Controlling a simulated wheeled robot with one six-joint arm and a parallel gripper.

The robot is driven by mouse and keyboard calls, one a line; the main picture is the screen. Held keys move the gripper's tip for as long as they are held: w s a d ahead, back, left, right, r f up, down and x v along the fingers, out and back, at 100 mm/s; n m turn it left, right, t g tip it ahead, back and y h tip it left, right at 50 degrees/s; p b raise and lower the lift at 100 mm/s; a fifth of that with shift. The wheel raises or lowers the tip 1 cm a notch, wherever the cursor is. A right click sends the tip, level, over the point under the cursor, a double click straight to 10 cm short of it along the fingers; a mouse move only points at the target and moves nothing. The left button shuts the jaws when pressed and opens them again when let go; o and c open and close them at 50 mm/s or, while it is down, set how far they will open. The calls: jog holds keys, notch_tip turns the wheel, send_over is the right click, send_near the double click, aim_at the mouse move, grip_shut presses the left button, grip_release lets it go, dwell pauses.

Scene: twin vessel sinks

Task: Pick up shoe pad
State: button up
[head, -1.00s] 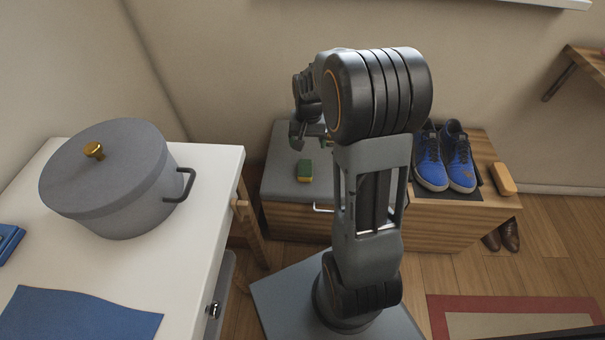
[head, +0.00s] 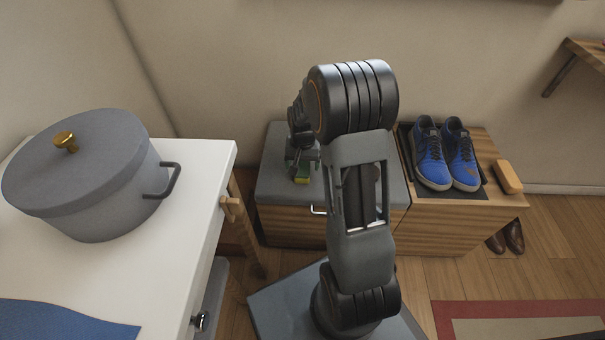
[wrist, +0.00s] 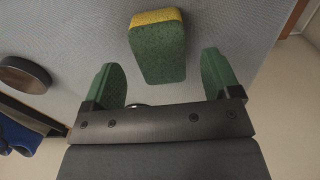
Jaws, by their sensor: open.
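The shoe pad looks to be the green and yellow sponge-like block (wrist: 157,52), lying on the grey cushioned top of the low bench. In the head view only a small part of the block (head: 302,181) shows below my gripper (head: 300,165). In the wrist view my gripper (wrist: 161,72) is open, with its green finger pads to either side. The block lies ahead of the gap between the fingertips, roughly centred, and nothing is held. I cannot tell how far above the cushion the fingertips are.
A dark round disc (wrist: 25,75) lies on the cushion to the left in the wrist view. Blue shoes (head: 447,158) stand on a dark mat on the bench's right side, beside a tan block (head: 508,177). A white counter (head: 205,190) with a grey pot (head: 85,180) is at left.

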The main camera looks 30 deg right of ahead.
aim_at(302, 168)
notch_tip(302, 168, down, 3)
jog(key=shift+w+f+b, duration=0.1)
jog(key=shift+b, duration=0.4)
jog(key=c, duration=1)
